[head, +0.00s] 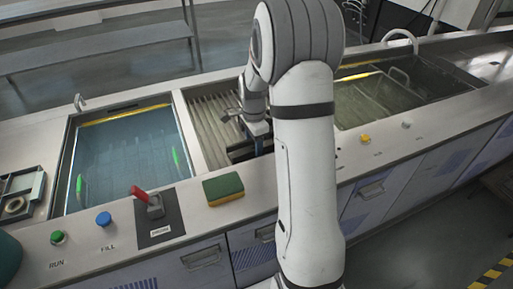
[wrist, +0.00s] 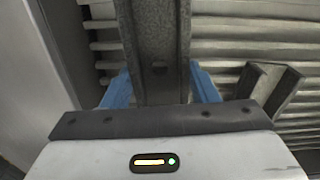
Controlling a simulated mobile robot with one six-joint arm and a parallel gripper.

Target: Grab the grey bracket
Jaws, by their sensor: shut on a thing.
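My gripper (wrist: 160,88) is shut on a grey bracket (wrist: 160,40), a long channel-shaped metal piece with a small hole, and its blue fingers lie along both sides of it. In the head view my gripper (head: 258,130) is low over the ribbed drain section between the two tanks, partly hidden by my arm. A dark part at the section's front looks like the held bracket, but my arm hides much of it. I cannot tell whether the bracket still touches the ribs.
A second small grey bracket (wrist: 270,85) lies on the ribs to the right. A water-filled tank (head: 67,165) is at left, another tank with a basket (head: 375,95) at right. A sponge (head: 223,189), red lever (head: 142,194) and buttons sit on the front ledge.

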